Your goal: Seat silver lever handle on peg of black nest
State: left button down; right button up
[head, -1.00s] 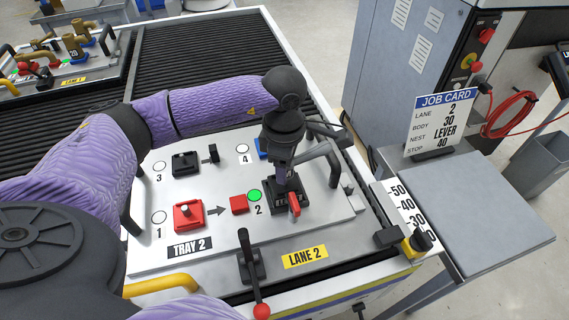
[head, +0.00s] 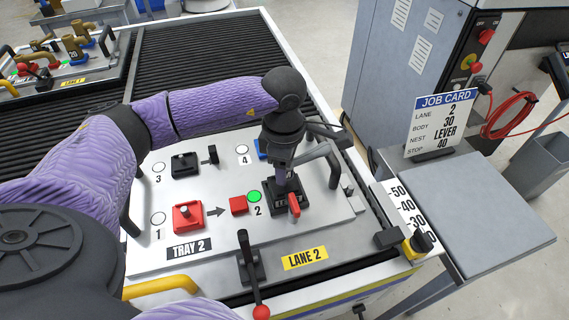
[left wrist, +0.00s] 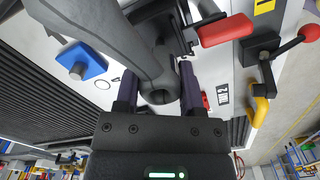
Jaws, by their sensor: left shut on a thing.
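My left gripper (head: 287,184) points down over the black nest (head: 275,206) beside the green spot at 2. Its fingers, also in the left wrist view (left wrist: 158,85), are shut on the hub of the silver lever handle (left wrist: 115,42). The handle's grey bar runs from the hub to the upper left there. In the head view my gripper hides most of the hub, and the peg is hidden. I cannot tell whether the hub is around the peg or above it. A red-tipped clamp lever (head: 294,205) stands at the nest's front. My right gripper is not in view.
A red block (head: 239,204) and red nest (head: 188,216) are left of the black nest. A blue nest (left wrist: 80,62) is behind it. A grey arched tray handle (head: 335,172) rises close on the right. A red-knobbed stop lever (head: 252,270) stands in front.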

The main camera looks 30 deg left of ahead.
pick_arm(q)
jog(key=shift+f, duration=0.15)
dwell(0.5)
jog(key=shift+f+b, duration=0.35)
jog(key=shift+b, duration=0.1)
jog(key=shift+f+b, duration=0.6)
jog(key=shift+f, duration=0.15)
jog(key=shift+c, duration=0.6)
grip_release()
notch_tip(320, 180, up, 10)
jog(key=p, duration=0.1)
jog(key=shift+p, duration=0.4)
